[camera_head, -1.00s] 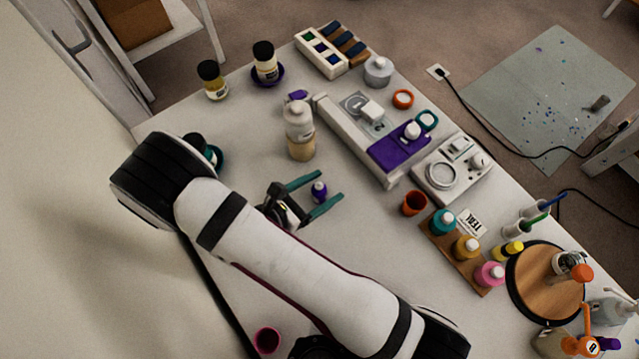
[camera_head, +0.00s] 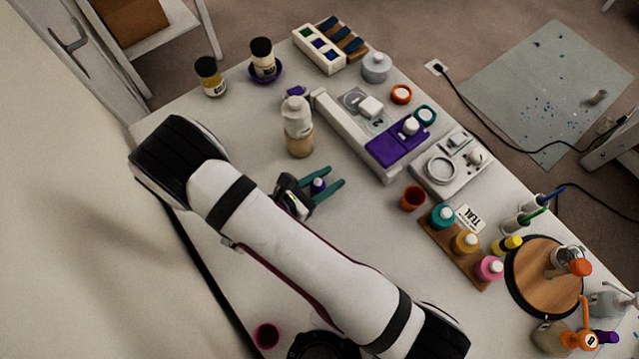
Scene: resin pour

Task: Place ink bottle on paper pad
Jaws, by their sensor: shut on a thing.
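A small purple bottle with a pale cap (camera_head: 318,185), which fits the ink bottle, is between the teal fingers of my gripper (camera_head: 335,178). My gripper is shut on it, low over the middle of the white table; I cannot tell if the bottle touches the table. I cannot identify a paper pad with certainty. A flat purple piece (camera_head: 391,153) lies at the near end of the long white tray (camera_head: 350,138) to the right, with a small white-capped item at its far side.
A tall clear bottle with a tan base (camera_head: 299,140) stands just behind my gripper. A white device (camera_head: 432,185) sits beside the tray. Bare table lies between gripper and rack.

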